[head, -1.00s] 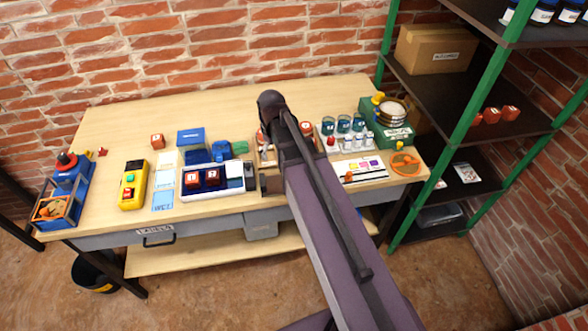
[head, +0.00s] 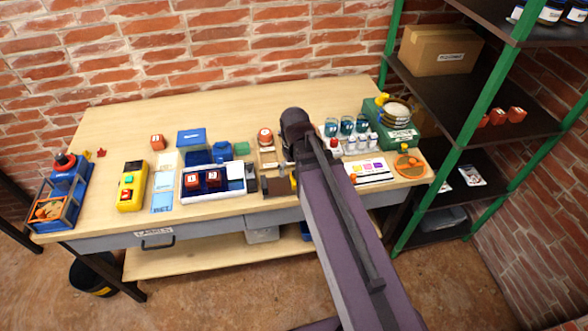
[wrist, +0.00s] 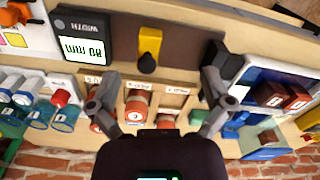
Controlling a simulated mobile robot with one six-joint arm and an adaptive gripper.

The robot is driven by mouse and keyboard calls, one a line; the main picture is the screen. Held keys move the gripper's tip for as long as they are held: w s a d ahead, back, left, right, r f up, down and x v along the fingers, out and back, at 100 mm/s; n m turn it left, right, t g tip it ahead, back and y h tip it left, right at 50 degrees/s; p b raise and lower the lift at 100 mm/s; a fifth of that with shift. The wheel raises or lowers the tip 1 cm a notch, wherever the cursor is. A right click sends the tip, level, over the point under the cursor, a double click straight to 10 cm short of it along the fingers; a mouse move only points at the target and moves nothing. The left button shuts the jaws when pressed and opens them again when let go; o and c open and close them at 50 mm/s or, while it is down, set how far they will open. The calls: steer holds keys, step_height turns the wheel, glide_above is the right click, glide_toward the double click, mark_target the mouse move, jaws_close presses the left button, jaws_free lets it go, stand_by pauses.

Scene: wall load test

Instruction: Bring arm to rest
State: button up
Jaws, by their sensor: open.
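My arm (head: 335,225) reaches up from the bottom of the head view over the right half of the workbench (head: 120,120). Its dark wrist joint (head: 294,122) is near the wooden rack (head: 267,155). My gripper is hidden behind the arm there. In the wrist view my gripper (wrist: 160,100) is open, its two fingers wide apart with nothing between them.
Left of the arm are a white tray with red numbered blocks (head: 213,179), a blue bin (head: 192,138) and a yellow button box (head: 132,186). Right of it are glass jars (head: 347,125) and a green scale (head: 395,125). A green-posted shelf (head: 470,115) stands right. The bench's back left is clear.

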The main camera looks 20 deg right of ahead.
steer(key=shift+s+a+m, duration=0.2)
steer(key=shift+s+m, duration=0.7)
steer(key=shift+s, duration=1.05)
